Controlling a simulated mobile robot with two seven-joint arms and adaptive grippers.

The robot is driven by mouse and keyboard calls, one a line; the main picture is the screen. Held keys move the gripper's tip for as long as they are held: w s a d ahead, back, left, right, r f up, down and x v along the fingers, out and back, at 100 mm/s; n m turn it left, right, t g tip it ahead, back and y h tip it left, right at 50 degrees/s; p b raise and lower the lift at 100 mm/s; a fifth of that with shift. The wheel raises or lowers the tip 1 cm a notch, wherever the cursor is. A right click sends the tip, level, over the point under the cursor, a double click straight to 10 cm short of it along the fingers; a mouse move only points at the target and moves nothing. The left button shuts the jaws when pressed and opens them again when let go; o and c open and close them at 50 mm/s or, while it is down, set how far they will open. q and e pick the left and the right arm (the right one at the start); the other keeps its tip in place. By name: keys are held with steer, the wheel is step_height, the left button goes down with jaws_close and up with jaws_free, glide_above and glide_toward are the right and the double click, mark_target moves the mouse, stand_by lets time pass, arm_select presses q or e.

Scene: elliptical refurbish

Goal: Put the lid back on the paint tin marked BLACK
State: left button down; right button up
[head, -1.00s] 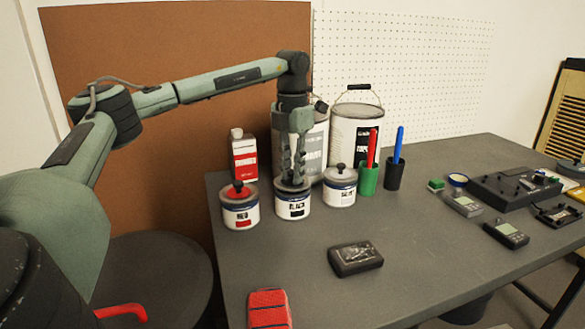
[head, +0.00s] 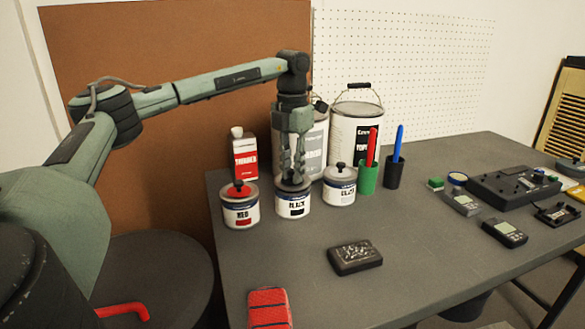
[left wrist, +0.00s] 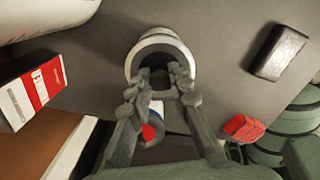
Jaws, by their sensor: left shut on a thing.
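The paint tin marked BLACK (head: 293,208) stands upright on the table, in the middle of a row of three small tins. My left gripper (head: 291,180) points straight down over it, its fingertips close together at the tin's top. It is shut on the lid's knob, which the fingers mostly hide. The dark lid (left wrist: 158,59) shows at the tin's mouth in the left wrist view, inside the pale rim, with my left gripper (left wrist: 160,82) over it. I cannot tell whether the lid is fully seated. My right gripper is not in view.
The RED tin (head: 240,212) stands close on the left and a grey-labelled tin (head: 339,190) close on the right, both with black knobs. A thinner bottle (head: 245,160) and large cans (head: 356,135) stand behind.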

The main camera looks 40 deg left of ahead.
arm_select(q)
steer(key=c, duration=1.3)
jaws_free()
steer(key=o, duration=0.5)
steer(key=shift+c, duration=0.2)
steer(key=shift+r, duration=0.1)
steer(key=shift+r+p, duration=2.25)
steer(key=shift+r, duration=1.15)
